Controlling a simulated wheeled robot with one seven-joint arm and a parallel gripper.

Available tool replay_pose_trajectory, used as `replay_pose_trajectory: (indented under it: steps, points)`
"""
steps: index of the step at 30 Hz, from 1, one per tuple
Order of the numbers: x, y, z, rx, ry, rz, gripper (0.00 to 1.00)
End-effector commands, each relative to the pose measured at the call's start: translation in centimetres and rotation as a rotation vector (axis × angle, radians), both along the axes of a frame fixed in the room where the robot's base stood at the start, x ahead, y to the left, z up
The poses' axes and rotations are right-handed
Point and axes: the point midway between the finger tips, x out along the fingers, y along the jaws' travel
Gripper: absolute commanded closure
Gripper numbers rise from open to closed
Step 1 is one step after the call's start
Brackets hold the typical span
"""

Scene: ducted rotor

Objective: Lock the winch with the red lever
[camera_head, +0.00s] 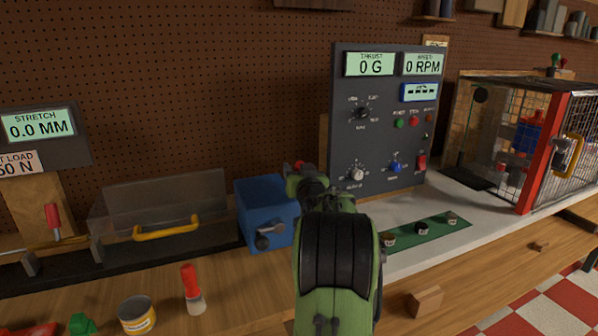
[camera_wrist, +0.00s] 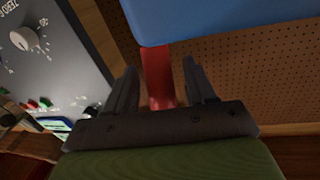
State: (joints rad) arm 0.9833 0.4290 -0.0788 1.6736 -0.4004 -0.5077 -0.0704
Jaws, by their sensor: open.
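The winch is a blue box (camera_head: 262,210) on the bench, left of the grey panel, with a dark crank on its front. It also shows at the top of the wrist view (camera_wrist: 215,18). The red lever (camera_wrist: 158,78) sticks out from the blue box in the wrist view. Only a small red tip of it (camera_head: 299,164) shows in the head view, behind my arm. My gripper (camera_wrist: 160,70) is open, with one finger on each side of the lever. I see gaps beside the lever, so the fingers appear apart from it.
The grey control panel (camera_head: 378,120) stands close to the right of my gripper. A clear cover with a yellow handle (camera_head: 166,230) is left of the winch. A red-topped bottle (camera_head: 191,290) and a tin (camera_head: 137,314) stand in front. A wire cage (camera_head: 580,150) is at the right.

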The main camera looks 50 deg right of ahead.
Motion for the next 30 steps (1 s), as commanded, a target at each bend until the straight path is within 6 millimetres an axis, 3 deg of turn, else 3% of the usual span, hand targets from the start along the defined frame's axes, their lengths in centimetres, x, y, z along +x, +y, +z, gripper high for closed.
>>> replay_pose_trajectory:
  steps: [2,13,30]
  points:
    - [-0.01,0.02,-0.02,0.0,0.0,0.0,0.45]
    - [-0.04,0.05,-0.02,0.001,0.001,0.0,1.0]
    - [0.6,0.07,0.89,0.055,0.09,0.003,1.0]
